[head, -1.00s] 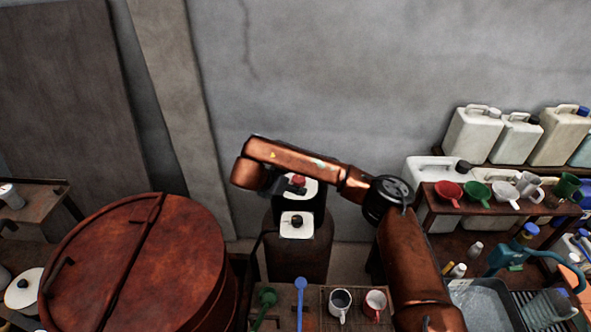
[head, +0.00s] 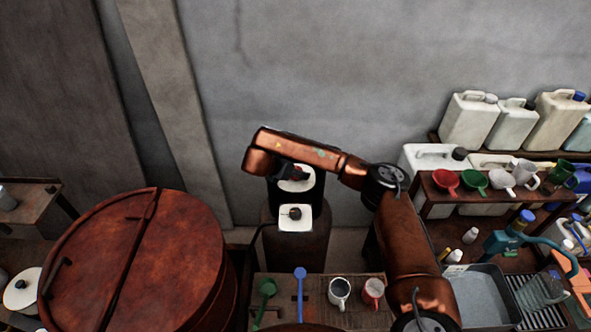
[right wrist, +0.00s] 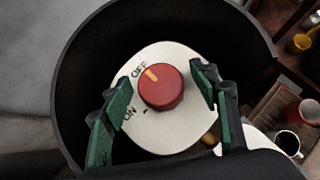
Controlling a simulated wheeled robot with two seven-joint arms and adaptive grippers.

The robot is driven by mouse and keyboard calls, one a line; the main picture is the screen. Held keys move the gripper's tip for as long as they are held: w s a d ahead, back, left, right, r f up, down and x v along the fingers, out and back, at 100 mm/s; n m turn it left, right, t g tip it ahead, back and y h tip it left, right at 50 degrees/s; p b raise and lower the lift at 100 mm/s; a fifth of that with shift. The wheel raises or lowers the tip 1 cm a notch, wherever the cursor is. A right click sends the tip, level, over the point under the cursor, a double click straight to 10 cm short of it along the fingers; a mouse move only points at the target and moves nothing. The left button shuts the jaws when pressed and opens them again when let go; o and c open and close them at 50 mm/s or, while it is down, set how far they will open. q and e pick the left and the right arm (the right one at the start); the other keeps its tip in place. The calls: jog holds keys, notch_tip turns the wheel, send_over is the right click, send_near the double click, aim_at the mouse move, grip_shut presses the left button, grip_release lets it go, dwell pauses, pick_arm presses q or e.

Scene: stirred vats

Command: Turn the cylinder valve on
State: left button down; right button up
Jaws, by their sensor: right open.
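The cylinder (head: 302,250) stands against the wall in the head view, with a dark open collar around its top. In the right wrist view, its valve is a round red knob (right wrist: 161,86) on a white plate (right wrist: 165,135) marked OFF and ON. The knob's orange mark points at OFF. My right gripper (right wrist: 161,88) is open, with one green-padded finger on each side of the knob and a gap to it on both sides. My left gripper is not in view.
A white plate with a black knob (head: 295,213) is in front of the valve. A large rusty vat (head: 140,260) stands to the left. Mugs (head: 340,290) and ladles (head: 299,285) are on a bench in front. Jugs and funnels fill the shelves at right.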

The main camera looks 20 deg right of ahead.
jog(key=c, duration=1.2)
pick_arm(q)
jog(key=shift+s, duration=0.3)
pick_arm(e)
jog(key=shift+o, duration=0.2)
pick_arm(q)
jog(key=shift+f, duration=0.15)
pick_arm(e)
jog(key=shift+f, duration=0.1)
